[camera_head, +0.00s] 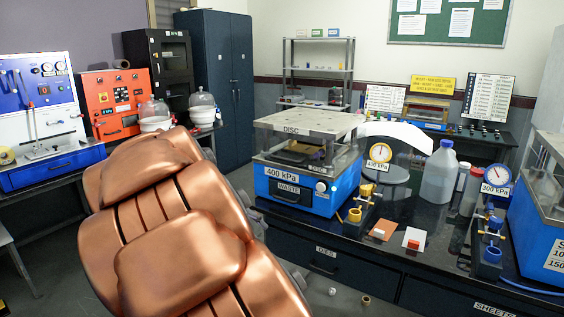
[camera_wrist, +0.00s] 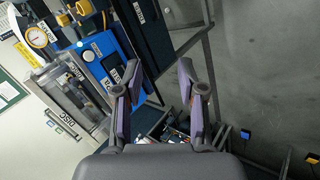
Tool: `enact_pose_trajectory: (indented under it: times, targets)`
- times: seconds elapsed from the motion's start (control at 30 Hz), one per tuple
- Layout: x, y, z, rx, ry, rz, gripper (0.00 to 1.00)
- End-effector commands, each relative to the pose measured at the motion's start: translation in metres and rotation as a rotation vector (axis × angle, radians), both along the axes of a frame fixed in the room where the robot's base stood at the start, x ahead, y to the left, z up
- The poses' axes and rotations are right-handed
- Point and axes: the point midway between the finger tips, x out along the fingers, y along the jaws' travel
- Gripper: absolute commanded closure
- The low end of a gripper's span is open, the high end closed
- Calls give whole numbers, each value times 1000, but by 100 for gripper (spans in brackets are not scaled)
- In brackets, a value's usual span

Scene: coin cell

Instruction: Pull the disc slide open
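The press labelled DISC stands on the black bench, with a pale top plate (camera_head: 312,122), clear side walls and a blue base (camera_head: 322,196) marked 400 kPa. A dark drawer front labelled WASTE (camera_head: 290,190) is set in the base and looks shut. I cannot clearly make out a separate disc slide. In the wrist view the press appears turned sideways, with its blue base (camera_wrist: 101,52) left of my gripper (camera_wrist: 160,78). My gripper is open, its two fingers apart with nothing between them. In the head view my copper arm hides the gripper.
A gauge stand (camera_head: 380,155) with yellow valves is right of the press. A bench drawer labelled DIES (camera_head: 326,257) is below. The wrist view shows open floor (camera_wrist: 265,70) at right.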

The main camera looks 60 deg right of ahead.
Motion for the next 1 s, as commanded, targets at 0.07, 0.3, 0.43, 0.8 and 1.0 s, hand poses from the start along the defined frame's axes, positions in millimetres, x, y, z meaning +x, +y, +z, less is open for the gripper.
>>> enact_pose_trajectory:
  times: [0.07, 0.3, 0.43, 0.8, 1.0]
  targets:
    - [15, -39, 11, -86, 14, -10, 60]
    - [61, -138, 43, -323, 69, 21, 60]
    - [87, -185, 52, -431, 106, 63, 60]
    - [153, -283, 41, -628, 186, 216, 60]
    - [167, -300, 35, -661, 197, 257, 60]
